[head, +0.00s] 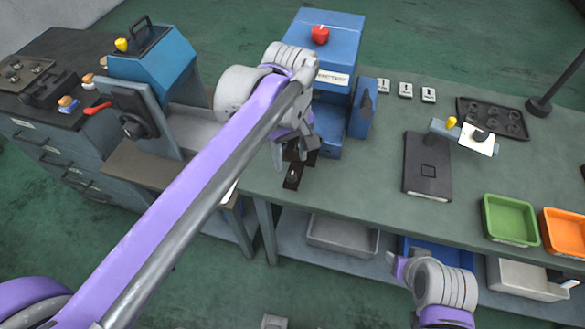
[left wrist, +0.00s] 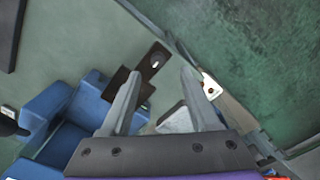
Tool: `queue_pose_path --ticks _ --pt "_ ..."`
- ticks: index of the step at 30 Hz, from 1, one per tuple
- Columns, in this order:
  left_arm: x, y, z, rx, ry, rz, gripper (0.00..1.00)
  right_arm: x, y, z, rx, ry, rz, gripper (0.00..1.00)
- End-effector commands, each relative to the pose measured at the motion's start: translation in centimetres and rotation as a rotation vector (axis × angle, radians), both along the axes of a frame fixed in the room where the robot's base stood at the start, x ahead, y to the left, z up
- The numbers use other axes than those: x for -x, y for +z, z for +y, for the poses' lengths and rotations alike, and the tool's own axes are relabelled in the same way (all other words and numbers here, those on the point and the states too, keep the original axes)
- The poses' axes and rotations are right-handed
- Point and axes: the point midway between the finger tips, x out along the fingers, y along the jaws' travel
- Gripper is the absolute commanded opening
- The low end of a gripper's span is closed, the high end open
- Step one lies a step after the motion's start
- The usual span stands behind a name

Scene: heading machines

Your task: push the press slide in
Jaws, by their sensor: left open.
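The blue press (head: 328,45) with a red knob on top stands on the green bench. Its dark press slide (head: 293,177) sticks out at the front, toward the bench's near edge. In the left wrist view the slide (left wrist: 150,66) is a brown-black strip with a round dark knob near its outer end. My left gripper (head: 298,152) is above the slide, in front of the press. In the left wrist view the fingers (left wrist: 160,78) are apart with nothing between them; contact with the slide cannot be told. My right gripper (head: 400,265) is low, in front of the bench; its jaws are unclear.
A blue machine (head: 150,65) with a dark handwheel stands left. A black plate (head: 427,165), a dark tray (head: 493,118), a green bin (head: 510,220) and an orange bin (head: 565,235) are on the right. The bench between press and black plate is mostly clear.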

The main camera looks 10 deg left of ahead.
Motion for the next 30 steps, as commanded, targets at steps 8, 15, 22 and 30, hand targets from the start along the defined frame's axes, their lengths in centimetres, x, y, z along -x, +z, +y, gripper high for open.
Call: queue_pose_path --ticks 8,15,22,30 --pt "-0.1 -4.9 0.0 0.001 0.0 -0.001 0.62 0.1 -0.4 0.0 0.0 0.0 0.003 0.5" --pt "0.0 -6.5 0.0 0.0 -0.001 -0.001 0.62 0.2 -0.5 0.0 0.0 0.0 0.003 0.5" --pt "0.0 -6.5 0.0 0.0 -0.001 -0.001 0.62 0.2 -0.5 0.0 0.0 0.0 0.003 0.5" --pt "0.0 -6.5 0.0 0.0 -0.001 -0.001 0.17 0.2 -0.5 0.0 0.0 0.0 0.003 0.5"
